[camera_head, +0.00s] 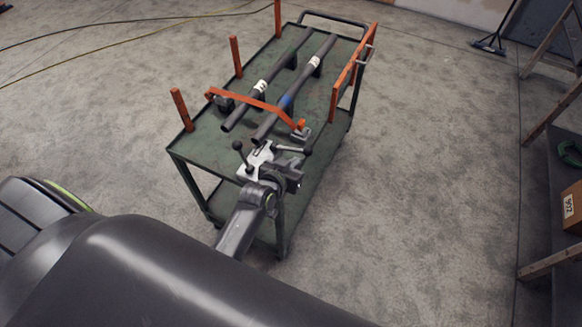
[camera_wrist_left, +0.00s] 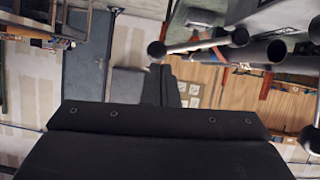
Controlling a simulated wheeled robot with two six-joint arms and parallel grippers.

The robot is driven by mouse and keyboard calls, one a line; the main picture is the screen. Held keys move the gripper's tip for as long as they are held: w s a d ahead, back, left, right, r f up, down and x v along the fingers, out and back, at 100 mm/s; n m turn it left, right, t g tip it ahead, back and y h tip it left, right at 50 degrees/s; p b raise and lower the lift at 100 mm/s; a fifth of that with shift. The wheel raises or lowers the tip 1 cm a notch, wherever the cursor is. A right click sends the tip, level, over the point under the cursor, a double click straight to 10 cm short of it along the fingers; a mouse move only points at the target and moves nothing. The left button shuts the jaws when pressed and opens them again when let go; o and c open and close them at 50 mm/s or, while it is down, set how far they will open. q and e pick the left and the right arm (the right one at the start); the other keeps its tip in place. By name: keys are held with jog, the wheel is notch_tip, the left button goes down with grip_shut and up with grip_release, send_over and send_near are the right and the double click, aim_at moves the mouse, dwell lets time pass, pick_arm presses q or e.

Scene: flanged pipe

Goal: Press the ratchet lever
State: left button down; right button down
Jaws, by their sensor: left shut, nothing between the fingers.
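A green cart (camera_head: 225,150) carries two dark pipes (camera_head: 298,88). An orange strap (camera_head: 250,101) crosses them and ends at a small metal buckle (camera_head: 301,133) at the cart's front right; I cannot tell for sure which part is the ratchet lever. A silver clamp with ball-ended bars (camera_head: 257,158) sits at the front edge. My left gripper (camera_head: 284,173) is at this clamp, just short of the buckle, shut and empty; whether it touches is unclear. The left wrist view shows a ball-ended bar (camera_wrist_left: 195,44) and pipe ends (camera_wrist_left: 277,50). My right gripper is out of view.
Orange posts (camera_head: 181,109) stand along the cart's left side, and an orange side board (camera_head: 353,72) along its right. A shelf with a cardboard box (camera_head: 572,208) stands at the far right. The concrete floor (camera_head: 440,170) between is clear.

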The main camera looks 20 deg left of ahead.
pick_arm(q)
jog(key=shift+v, duration=1.1)
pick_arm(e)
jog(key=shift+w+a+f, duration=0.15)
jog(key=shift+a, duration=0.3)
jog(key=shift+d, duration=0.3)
